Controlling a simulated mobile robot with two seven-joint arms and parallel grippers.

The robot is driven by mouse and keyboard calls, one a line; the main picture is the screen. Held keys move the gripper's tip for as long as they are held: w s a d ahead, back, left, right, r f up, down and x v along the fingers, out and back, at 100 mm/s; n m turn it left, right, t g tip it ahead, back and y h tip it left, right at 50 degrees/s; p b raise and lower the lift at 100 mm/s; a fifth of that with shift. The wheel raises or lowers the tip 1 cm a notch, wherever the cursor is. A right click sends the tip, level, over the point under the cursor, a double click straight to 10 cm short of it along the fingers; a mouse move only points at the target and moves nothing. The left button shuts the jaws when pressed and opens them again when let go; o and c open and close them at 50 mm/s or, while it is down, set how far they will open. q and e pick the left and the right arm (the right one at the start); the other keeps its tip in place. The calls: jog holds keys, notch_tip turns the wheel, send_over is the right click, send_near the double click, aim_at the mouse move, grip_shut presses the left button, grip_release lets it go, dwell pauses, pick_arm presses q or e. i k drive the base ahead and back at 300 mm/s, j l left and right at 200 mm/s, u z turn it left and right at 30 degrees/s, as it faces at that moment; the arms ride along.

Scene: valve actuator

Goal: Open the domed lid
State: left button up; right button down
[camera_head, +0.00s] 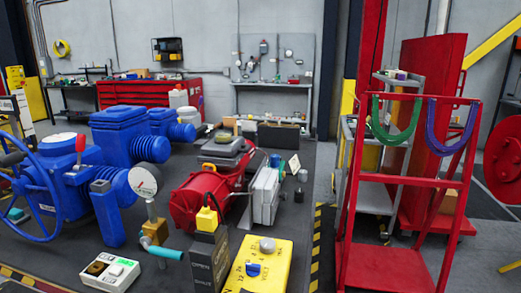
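I cannot tell for sure which part is the domed lid. A red rounded actuator housing (186,208) lies on the dark table in the middle, with a grey box-like unit (222,150) on top. A white-grey panel (265,194) stands at its right side. A yellow control box (262,268) at the front has a small grey rounded knob (267,245) and a blue switch (253,269). A large blue valve actuator (66,183) with a blue handwheel (22,200) stands at the left. Neither of my grippers is in view.
A black block marked OPEN and SHUT (208,262), a round gauge (143,181) and a white button box (108,271) crowd the table front. A red cart (390,268) with hanging green and purple slings stands at the right. A striped edge (316,245) bounds the table.

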aim_at(227, 142)
jog(key=l+u, duration=0.15)
jog(key=l, duration=0.9)
jog(key=i+l+u, duration=0.1)
jog(key=l, duration=0.25)
jog(key=i+l+u, duration=0.1)
jog(key=l, duration=0.2)
jog(key=i+l, duration=0.2)
jog(key=l, duration=0.2)
jog(key=i+l+u, duration=0.25)
jog(key=l, duration=0.4)
jog(key=i+l+u, duration=0.1)
jog(key=i+l, duration=0.15)
jog(key=l, duration=0.1)
